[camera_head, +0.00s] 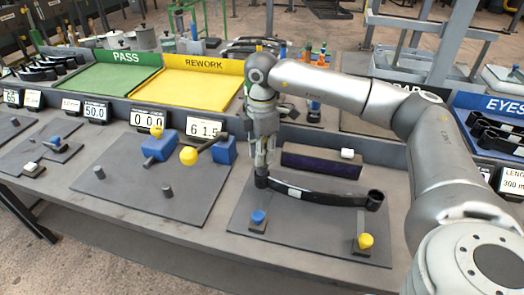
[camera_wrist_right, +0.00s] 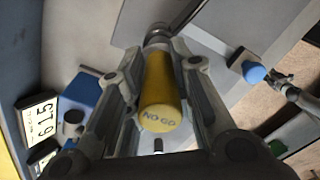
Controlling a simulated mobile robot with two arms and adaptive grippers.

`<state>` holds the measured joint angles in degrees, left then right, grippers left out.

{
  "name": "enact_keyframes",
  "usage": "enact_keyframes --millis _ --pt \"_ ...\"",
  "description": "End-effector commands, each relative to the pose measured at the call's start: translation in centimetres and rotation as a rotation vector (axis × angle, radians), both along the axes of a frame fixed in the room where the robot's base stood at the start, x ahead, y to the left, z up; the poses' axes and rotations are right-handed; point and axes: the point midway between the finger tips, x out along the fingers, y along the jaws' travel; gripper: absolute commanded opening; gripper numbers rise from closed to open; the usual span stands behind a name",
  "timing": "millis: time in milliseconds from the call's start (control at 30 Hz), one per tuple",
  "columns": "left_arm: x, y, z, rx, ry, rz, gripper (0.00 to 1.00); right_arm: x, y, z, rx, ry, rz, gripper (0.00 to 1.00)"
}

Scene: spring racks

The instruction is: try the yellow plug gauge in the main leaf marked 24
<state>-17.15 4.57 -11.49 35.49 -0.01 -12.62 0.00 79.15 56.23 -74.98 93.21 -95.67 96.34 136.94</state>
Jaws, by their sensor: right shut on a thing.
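My right gripper (camera_head: 264,160) points down over the left eye of a black curved main leaf (camera_head: 325,196). In the right wrist view the gripper (camera_wrist_right: 158,68) is shut on the yellow plug gauge (camera_wrist_right: 160,92), whose handle end reads NO GO. The gauge's far metal end meets a dark round part at the top of that view; I cannot tell how deep it sits in the eye. In the head view the fingers mostly hide the gauge. The leaf has a small white label, too small to read. My left gripper is out of view.
A blue-topped block (camera_head: 258,219) and a yellow-topped block (camera_head: 364,243) stand on the dark mat (camera_head: 300,238). A dark long box (camera_head: 322,160) lies behind the leaf. A blue fixture with a yellow ball (camera_head: 188,156) stands left. Green PASS (camera_head: 112,78) and yellow REWORK (camera_head: 200,85) trays are behind.

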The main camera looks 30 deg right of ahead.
Motion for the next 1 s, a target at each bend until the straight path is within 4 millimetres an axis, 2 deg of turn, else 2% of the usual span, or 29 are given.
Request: enact_keyframes --millis 1000 --pt "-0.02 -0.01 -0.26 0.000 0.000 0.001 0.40 0.00 0.03 -0.42 0.001 0.000 0.000 0.01"
